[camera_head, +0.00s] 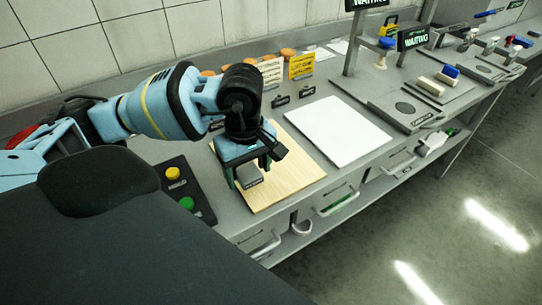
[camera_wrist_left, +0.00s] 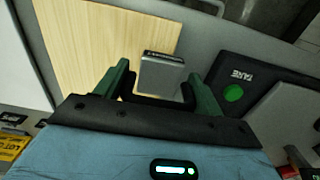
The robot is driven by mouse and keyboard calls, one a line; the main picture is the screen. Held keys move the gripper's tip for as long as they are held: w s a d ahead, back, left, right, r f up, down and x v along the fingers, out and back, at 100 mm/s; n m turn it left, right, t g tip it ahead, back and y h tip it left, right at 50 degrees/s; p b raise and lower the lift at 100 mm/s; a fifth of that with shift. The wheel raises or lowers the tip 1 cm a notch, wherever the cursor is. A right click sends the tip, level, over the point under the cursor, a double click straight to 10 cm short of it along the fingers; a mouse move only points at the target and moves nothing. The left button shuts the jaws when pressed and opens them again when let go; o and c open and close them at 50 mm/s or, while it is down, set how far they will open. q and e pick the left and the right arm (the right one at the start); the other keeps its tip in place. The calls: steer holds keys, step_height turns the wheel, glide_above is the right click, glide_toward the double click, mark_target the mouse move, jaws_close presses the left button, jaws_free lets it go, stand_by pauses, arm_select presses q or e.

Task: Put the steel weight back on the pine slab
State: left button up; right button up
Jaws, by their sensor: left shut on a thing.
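The steel weight (camera_head: 249,176) is a small grey block between the green fingers of my left gripper (camera_head: 249,174). In the left wrist view the weight (camera_wrist_left: 162,76) sits between the fingertips of the gripper (camera_wrist_left: 160,84), which is shut on it. The pine slab (camera_head: 292,183) is a pale wooden board on the counter, partly covered by my left arm in the head view. In the left wrist view the weight overlaps the right edge of the slab (camera_wrist_left: 85,45). I cannot tell whether the weight touches it. My right gripper is not in view.
A black button panel (camera_head: 201,207) with yellow and green buttons lies left of the slab. A white board (camera_head: 338,131) lies to its right. Yellow cards (camera_head: 301,66) and small orange rounds stand along the back. The counter's front edge is close to the slab.

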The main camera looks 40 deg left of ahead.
arm_select(q)
glide_above(272, 167)
steer(key=shift+s+f, duration=0.3)
steer(key=shift+s, duration=0.15)
steer(key=shift+w, duration=0.15)
steer(key=shift+w, duration=0.3)
steer(key=shift+f+p, duration=0.4)
steer(key=shift+f, duration=1.4)
steer(key=shift+f, duration=0.1)
steer(key=shift+f, duration=0.1)
steer(key=o, duration=1.5)
